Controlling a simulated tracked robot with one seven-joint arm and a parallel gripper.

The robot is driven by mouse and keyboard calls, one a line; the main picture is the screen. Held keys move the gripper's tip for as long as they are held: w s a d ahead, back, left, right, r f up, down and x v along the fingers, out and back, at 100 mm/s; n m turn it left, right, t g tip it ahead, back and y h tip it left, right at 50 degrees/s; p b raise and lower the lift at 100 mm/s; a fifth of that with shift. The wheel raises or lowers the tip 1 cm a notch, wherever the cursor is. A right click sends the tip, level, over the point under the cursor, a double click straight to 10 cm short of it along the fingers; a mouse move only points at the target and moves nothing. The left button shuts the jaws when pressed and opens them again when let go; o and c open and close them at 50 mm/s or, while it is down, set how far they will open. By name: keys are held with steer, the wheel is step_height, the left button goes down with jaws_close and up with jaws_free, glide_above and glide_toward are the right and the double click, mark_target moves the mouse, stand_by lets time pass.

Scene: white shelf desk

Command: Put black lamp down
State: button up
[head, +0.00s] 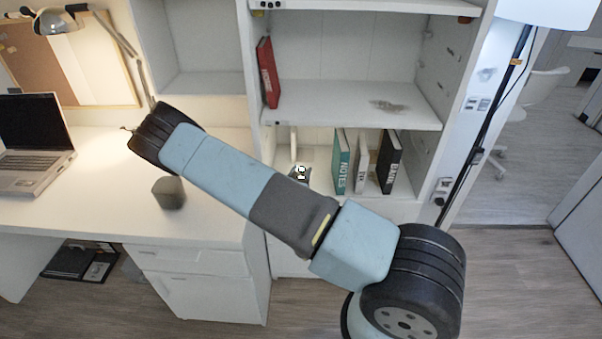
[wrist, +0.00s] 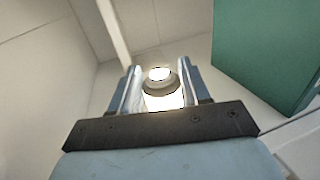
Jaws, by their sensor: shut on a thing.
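My gripper (wrist: 159,72) is shut on a small lamp-like thing, which I take as the black lamp (wrist: 161,96). In the wrist view it shows between the two fingers as a glowing round top above a grey band and a bright lower part. Little black shows on it, and its base is hidden. The green book (wrist: 265,50) stands close on the right. In the head view my arm hides most of the gripper, and I cannot tell whether the lamp touches the shelf.
The green NOTES book (head: 343,162), a white book (head: 361,165) and a black book (head: 390,160) stand in the lower compartment. A red book (head: 268,75) leans above. A chrome desk lamp (head: 55,22), laptop (head: 35,140) and dark cup (head: 169,193) are left. A floor lamp (head: 487,125) stands right.

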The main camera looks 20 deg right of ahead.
steer(key=o, duration=1.1)
steer(key=shift+f, duration=0.1)
steer(key=shift+s, duration=0.1)
steer(key=v, duration=1.2)
steer(key=s+d+r+m+g+h, duration=0.1)
steer(key=s+d+r+m+g, duration=0.25)
steer(key=r+m+g, duration=0.35)
steer(key=s+d+r+m+g, duration=0.35)
steer(key=r+m, duration=0.25)
steer(key=r, duration=0.3)
steer(key=s+d+r+m+g+h, duration=0.1)
steer(key=s+d+r+m+g, duration=0.1)
steer(key=d+r+m+g, duration=0.35)
steer(key=s+a+r+m+t+y, duration=0.1)
steer(key=s+r+m+t+y, duration=0.1)
steer(key=s+r, duration=0.4)
steer(key=s+a+r+m+t+y, duration=0.2)
steer(key=s+r+m+y, duration=0.3)
steer(key=r, duration=0.5)
steer(key=s+a+r+m+t+y, duration=0.2)
steer(key=s+r+m+y, duration=0.2)
steer(key=s+r, duration=0.3)
steer(key=shift+s+a+r+t+y, duration=0.1)
steer(key=shift+a+r+t+y, duration=0.1)
steer(key=shift+r, duration=0.25)
steer(key=shift+a+r+t+y, duration=0.1)
steer(key=shift+r+y, duration=0.1)
steer(key=shift+r, duration=0.25)
